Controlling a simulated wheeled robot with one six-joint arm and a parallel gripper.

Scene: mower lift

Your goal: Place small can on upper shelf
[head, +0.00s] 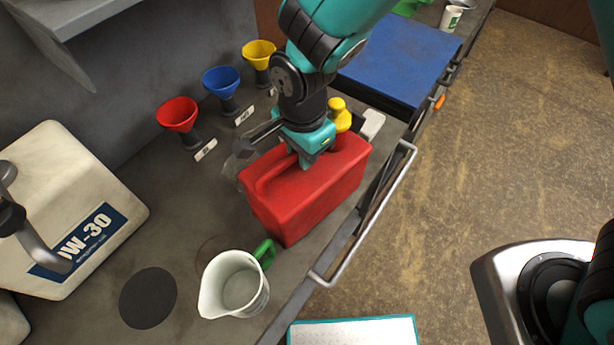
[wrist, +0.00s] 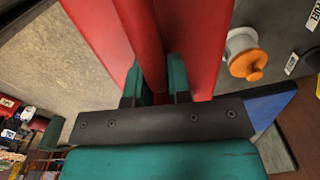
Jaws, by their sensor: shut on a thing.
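The small can is a red jerrycan (head: 311,190) with a yellow cap, over the front part of the grey bench in the head view. My gripper (head: 308,158) comes down from above and is shut on the can's top handle. In the wrist view the red can (wrist: 105,30) fills the upper middle, with the fingers (wrist: 157,85) on both sides of its handle. The can looks upright. I cannot tell whether its base touches the bench. A grey shelf (head: 85,12) shows in part at the upper left; its top is mostly out of view.
Red (head: 178,115), blue (head: 221,80) and yellow (head: 259,53) funnels stand along the back. A white jug (head: 235,285) with a green handle is near the can. A large 0W-30 canister (head: 62,195) stands left. A metal rail (head: 375,215) runs along the front edge.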

